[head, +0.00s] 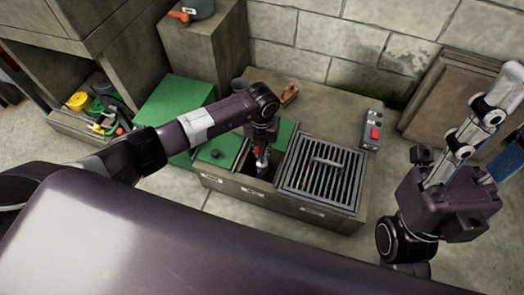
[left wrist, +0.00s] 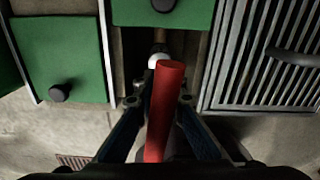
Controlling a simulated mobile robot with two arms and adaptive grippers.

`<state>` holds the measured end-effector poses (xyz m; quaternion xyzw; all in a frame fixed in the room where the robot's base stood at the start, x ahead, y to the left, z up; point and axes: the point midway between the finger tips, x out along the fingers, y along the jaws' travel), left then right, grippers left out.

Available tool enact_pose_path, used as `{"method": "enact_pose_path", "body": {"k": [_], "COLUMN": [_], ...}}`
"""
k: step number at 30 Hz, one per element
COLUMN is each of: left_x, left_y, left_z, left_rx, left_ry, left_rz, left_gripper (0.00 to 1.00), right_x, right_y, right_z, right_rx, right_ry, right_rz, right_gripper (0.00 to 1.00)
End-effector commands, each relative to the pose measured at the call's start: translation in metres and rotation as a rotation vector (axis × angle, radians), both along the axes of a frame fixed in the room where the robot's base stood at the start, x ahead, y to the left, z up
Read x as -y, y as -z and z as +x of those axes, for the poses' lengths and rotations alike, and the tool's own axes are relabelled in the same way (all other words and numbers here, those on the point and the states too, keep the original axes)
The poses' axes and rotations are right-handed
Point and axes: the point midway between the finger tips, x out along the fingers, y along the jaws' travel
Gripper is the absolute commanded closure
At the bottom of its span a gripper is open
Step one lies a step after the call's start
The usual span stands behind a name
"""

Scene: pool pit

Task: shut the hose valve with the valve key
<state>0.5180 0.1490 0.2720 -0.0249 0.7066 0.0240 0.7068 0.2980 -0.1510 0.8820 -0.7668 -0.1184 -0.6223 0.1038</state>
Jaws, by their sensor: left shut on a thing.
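The valve key shows as a red bar (left wrist: 165,105) in the left wrist view, standing between the fingers of my left gripper (left wrist: 158,108). The fingers are shut on it. In the head view my left gripper (head: 262,152) points down over the narrow open pit section between a green lid and the grate, with a bit of red at its fingers. A pale round part (left wrist: 158,60) shows just beyond the bar. The hose valve is not clearly visible, and I cannot tell whether the key touches it. My right arm is at the right; its finger state is unclear.
A metal grate (head: 322,168) with a handle covers the pit's right part. Green lids (head: 175,105) lie left of the opening. A grey box with a red button (head: 373,132) sits behind the grate. A shelf with coloured items (head: 95,112) stands at left. Stone walls close the back.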

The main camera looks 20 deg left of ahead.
Motion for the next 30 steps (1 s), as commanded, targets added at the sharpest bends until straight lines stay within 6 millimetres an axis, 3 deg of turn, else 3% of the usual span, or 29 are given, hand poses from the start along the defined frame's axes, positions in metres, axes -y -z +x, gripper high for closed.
{"method": "enact_pose_path", "body": {"k": [30], "left_x": [0.000], "left_y": [0.014], "left_z": [0.000], "left_rx": [0.000], "left_ry": [0.000], "left_rz": [0.000], "left_gripper": [1.00], "right_x": [0.000], "right_y": [0.009], "right_z": [0.000], "right_rx": [0.000], "right_ry": [0.001], "right_rz": [0.000], "right_gripper": [0.61]}}
